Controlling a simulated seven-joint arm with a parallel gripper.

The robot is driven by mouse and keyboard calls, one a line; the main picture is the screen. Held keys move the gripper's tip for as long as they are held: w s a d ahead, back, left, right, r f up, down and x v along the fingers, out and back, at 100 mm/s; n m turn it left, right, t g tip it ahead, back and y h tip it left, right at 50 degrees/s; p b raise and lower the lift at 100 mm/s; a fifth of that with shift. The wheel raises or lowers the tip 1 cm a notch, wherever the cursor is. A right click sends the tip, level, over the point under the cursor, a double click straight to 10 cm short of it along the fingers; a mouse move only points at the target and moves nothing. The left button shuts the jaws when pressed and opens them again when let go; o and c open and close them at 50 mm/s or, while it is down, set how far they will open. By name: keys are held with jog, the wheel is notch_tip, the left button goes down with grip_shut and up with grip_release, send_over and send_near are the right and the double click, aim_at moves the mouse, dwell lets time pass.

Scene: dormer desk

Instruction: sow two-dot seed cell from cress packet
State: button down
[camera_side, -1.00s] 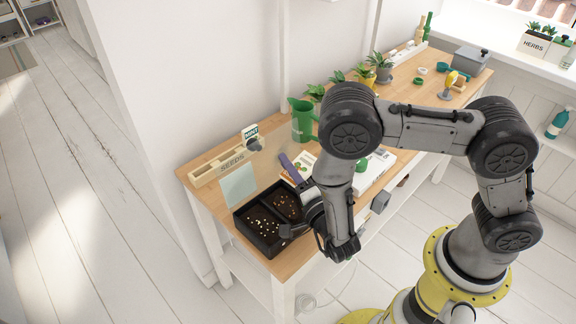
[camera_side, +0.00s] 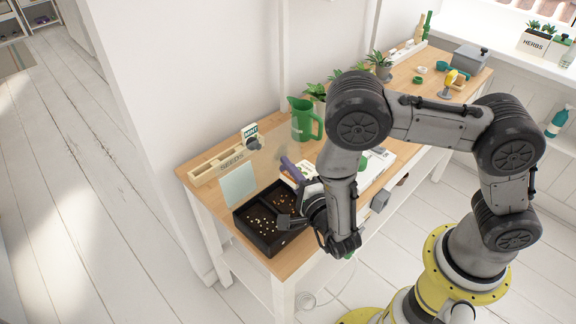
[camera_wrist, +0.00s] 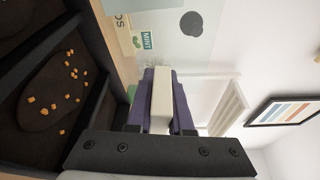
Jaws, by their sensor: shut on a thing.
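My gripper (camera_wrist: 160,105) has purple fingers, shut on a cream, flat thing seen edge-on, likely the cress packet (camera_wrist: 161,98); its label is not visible. In the side view my gripper (camera_side: 291,170) is tilted over the desk, just behind the seed tray. The black seed tray (camera_side: 271,255) has soil-filled cells. The near-left cell (camera_side: 261,227) holds several scattered pale seeds, which look orange in the wrist view (camera_wrist: 55,93). The cell beside it (camera_side: 284,203) shows brown soil, partly hidden by my arm. I cannot make out any dot marks on the cells.
A wooden SEEDS rack (camera_side: 215,168) with a MINT packet (camera_side: 250,131) stands behind the tray. A pale green panel (camera_side: 238,184) is left of it. A green jug (camera_side: 301,120) and potted plants stand along the wall. A white book (camera_side: 377,162) lies right of my wrist.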

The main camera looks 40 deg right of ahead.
jog(key=m, duration=0.2)
jog(key=shift+a+f+m+g, duration=0.1)
jog(key=shift+f+m+g, duration=0.1)
jog(key=shift+m+g, duration=0.15)
jog(key=m, duration=0.1)
jog(key=r+m+y, duration=0.1)
jog(key=shift+a+r+m+g, duration=0.25)
jog(key=shift+r+m, duration=0.05)
jog(key=shift+m, duration=0.05)
jog(key=r+m+y, duration=0.2)
jog(key=m, duration=0.1)
jog(key=shift+a+g, duration=0.3)
jog(key=shift+a, duration=0.05)
jog(key=r+m, duration=0.1)
jog(key=a+r+m+y, duration=0.1)
jog(key=m, duration=0.1)
jog(key=r+m+y, duration=0.1)
jog(key=shift+a+r+m, duration=0.2)
jog(key=shift+a+m, duration=0.05)
jog(key=shift+m, duration=0.05)
